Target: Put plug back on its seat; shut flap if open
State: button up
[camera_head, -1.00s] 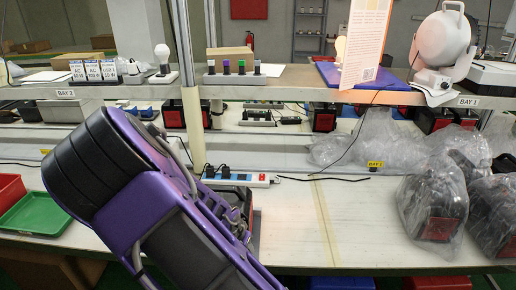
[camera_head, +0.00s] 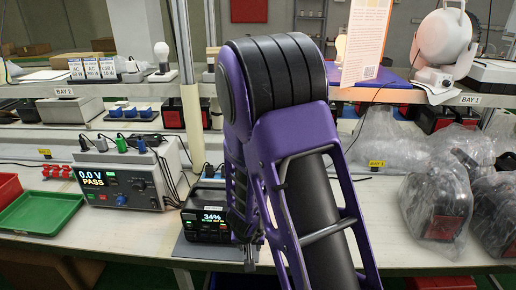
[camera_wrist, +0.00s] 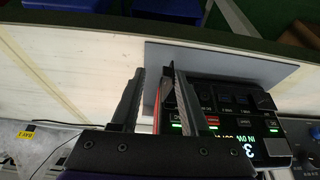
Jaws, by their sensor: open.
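The power station (camera_head: 205,215) is a black box with a lit 34% display, standing on a grey mat (camera_head: 195,252) in the head view. My purple arm covers its right side. In the wrist view its front panel (camera_wrist: 232,105) shows at the right, with dark sockets or covers and small green lights. My gripper (camera_wrist: 158,70) is open, its fingers beside the left end of this panel. A dark upright piece shows between the fingers; I cannot tell whether it is the flap. I cannot make out the loose plug or its seat.
A tester (camera_head: 125,180) reading 0.0 V PASS stands left of the power station, with cables on top. A green tray (camera_head: 40,213) lies at the far left. Bagged units (camera_head: 437,205) crowd the right. A shelf (camera_head: 420,98) runs above the bench.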

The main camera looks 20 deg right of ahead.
jog(key=n+b, duration=0.1)
jog(key=d+n+y+b, duration=0.1)
jog(key=n+b, duration=0.1)
jog(key=d+n+b, duration=0.1)
jog(key=shift+w+f+n+y, duration=0.15)
jog(key=shift+f+n+y, duration=0.15)
jog(key=shift+y, duration=0.1)
jog(key=p+v, duration=0.7)
jog(key=v, duration=1.1)
jog(key=w+d+r+n+t+h+b, duration=0.1)
jog(key=w+r+n+t+h+b, duration=0.1)
jog(key=w+r+n, duration=0.9)
jog(key=shift+w+d+r+n+t+h, duration=0.25)
jog(key=shift+w+r+t+h, duration=0.6)
jog(key=shift+w, duration=0.6)
